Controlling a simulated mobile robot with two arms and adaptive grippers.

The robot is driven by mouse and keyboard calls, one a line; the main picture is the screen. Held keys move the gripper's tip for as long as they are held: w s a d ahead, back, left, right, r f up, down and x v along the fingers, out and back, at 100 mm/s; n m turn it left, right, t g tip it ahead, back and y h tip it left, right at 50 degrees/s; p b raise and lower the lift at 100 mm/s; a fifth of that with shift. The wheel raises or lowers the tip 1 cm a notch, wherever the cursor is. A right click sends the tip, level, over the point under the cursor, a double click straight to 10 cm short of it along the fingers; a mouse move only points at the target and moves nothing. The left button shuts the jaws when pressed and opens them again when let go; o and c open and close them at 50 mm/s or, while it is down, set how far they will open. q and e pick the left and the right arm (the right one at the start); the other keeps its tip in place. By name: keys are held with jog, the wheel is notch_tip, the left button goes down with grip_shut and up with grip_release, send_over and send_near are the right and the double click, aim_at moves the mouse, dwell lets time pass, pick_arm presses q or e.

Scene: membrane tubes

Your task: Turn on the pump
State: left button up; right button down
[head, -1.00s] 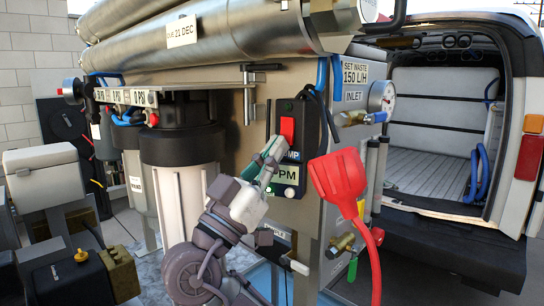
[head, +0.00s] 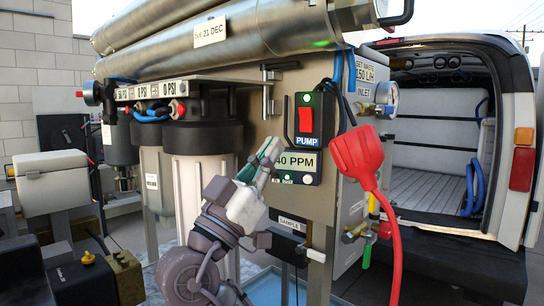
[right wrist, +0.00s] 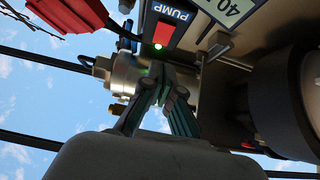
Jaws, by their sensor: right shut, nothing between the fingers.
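The pump switch (head: 306,121) is a red rocker in a black box marked PUMP on the grey metal panel. A green lamp (head: 306,97) above the rocker is lit; the lamp also glows in the right wrist view (right wrist: 158,46). My right gripper (head: 272,147), with green-grey fingers, is shut and empty. Its tips are left of and below the rocker, apart from it in the head view. The fingers (right wrist: 163,76) also show in the right wrist view, pointing up toward the switch box. A meter (head: 292,164) under the switch reads 40 PPM. My left gripper is not in view.
A red plug (head: 357,155) with a thick red cable hangs right of the switch. Blue hoses (head: 340,75) and a gauge (head: 386,94) are nearby. Filter housings (head: 203,180) stand to the left, steel tubes (head: 200,35) above. An open van (head: 425,150) is behind at right.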

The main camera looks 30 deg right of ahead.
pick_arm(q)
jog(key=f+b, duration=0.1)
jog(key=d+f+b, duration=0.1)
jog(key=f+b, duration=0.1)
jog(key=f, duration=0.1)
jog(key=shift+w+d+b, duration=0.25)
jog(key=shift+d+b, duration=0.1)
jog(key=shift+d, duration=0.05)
pick_arm(e)
jog(key=s+a+f, duration=0.1)
jog(key=a+f, duration=0.2)
jog(key=f, duration=0.3)
jog(key=shift+f, duration=0.35)
jog(key=shift+s+a, duration=0.15)
